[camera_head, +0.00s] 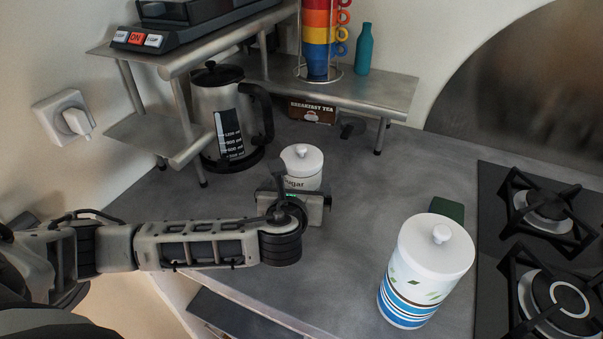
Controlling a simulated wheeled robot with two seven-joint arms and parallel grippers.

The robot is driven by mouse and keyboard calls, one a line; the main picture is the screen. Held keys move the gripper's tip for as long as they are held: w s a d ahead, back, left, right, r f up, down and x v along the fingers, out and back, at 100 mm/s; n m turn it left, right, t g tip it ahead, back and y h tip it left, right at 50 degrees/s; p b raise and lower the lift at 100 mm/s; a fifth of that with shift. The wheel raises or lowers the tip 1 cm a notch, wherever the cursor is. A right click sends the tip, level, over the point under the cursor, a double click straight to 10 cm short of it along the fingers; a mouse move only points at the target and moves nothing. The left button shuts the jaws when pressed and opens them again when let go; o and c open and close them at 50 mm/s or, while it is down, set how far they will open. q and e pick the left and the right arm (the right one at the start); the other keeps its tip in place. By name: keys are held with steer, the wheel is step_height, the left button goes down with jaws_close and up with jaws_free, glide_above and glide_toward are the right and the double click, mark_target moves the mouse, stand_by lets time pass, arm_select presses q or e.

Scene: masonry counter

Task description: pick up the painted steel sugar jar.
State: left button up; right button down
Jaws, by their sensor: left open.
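The sugar jar (302,167) is a white lidded jar with dark lettering that reads as sugar. It stands upright on the grey counter, left of the middle of the head view. My left gripper (296,190) is in front of the jar, with its arm coming in from the left. The gripper body hides the lower part of the jar. The gripper is open; whether its fingers touch the jar or stand around it cannot be told. My right gripper does not show.
A larger white jar (426,270) with blue stripes stands at front right. A hob (545,215) lies at the right. A kettle (228,115) and a metal shelf (345,88) with stacked cups (318,40) and a teal bottle (364,48) are behind. Counter between the jars is mostly clear.

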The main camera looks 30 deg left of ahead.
arm_select(q)
steer(key=x, duration=0.5)
steer(key=shift+w+a, duration=0.15)
steer(key=shift+w, duration=0.25)
steer(key=c, duration=1)
steer(key=shift+c, duration=0.6)
steer(key=shift+r, duration=0.1)
